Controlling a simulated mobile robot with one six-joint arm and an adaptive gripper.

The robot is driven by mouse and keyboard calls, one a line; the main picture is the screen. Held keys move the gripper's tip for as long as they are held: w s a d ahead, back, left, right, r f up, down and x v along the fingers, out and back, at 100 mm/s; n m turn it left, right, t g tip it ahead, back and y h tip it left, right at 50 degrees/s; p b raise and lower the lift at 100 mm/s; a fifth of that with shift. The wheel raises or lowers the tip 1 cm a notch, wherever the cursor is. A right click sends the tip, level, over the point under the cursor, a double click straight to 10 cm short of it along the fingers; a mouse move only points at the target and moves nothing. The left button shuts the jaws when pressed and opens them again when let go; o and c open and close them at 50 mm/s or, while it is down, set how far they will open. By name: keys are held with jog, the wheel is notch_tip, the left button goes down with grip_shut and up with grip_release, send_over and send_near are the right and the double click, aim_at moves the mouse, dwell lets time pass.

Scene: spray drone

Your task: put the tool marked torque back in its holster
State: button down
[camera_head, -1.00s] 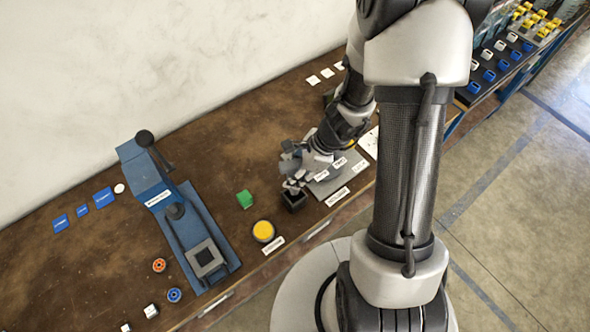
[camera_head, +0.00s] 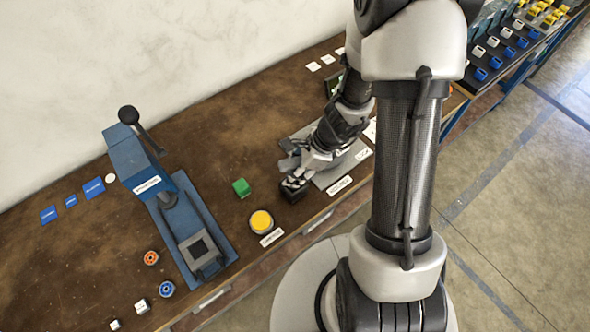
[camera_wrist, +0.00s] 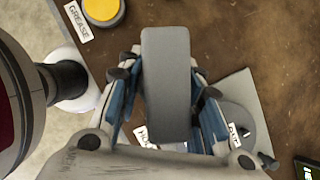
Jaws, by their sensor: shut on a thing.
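My gripper (camera_head: 297,171) is low over the bench, at a small black box-shaped holder (camera_head: 292,192) near the front edge. In the wrist view my gripper (camera_wrist: 165,68) is shut on a long grey block-shaped tool (camera_wrist: 167,90), which lies between the blue-sided fingers. No marking can be read on the tool. The gripper covers part of the holder, so I cannot tell whether the tool's end is inside it. A grey plate (camera_head: 334,177) with white labels lies just right of the holder; it also shows in the wrist view (camera_wrist: 237,90).
A blue lever press (camera_head: 130,160) stands further left. Bare brown bench (camera_head: 205,140) lies behind the cube.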

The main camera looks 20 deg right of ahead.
jog(key=shift+f+b, duration=0.55)
jog(key=shift+b, duration=0.1)
jog(key=c, duration=1)
grip_release()
jog(key=shift+c, duration=0.2)
jog(key=v, duration=1.2)
jog(key=s+a+r+n+t+h+b, duration=0.1)
jog(key=s+a+r+n+h, duration=0.1)
jog(key=s+r+n, duration=0.4)
jog(key=s+a+r+n+t+h+b, duration=0.1)
jog(key=s+r+n, duration=0.6)
jog(key=n, duration=0.9)
notch_tip(320, 180, up, 2)
jog(key=shift+a+r+t+h+b, duration=0.1)
jog(key=shift+a+t+h+b, duration=0.3)
jog(key=shift+a+h, duration=0.5)
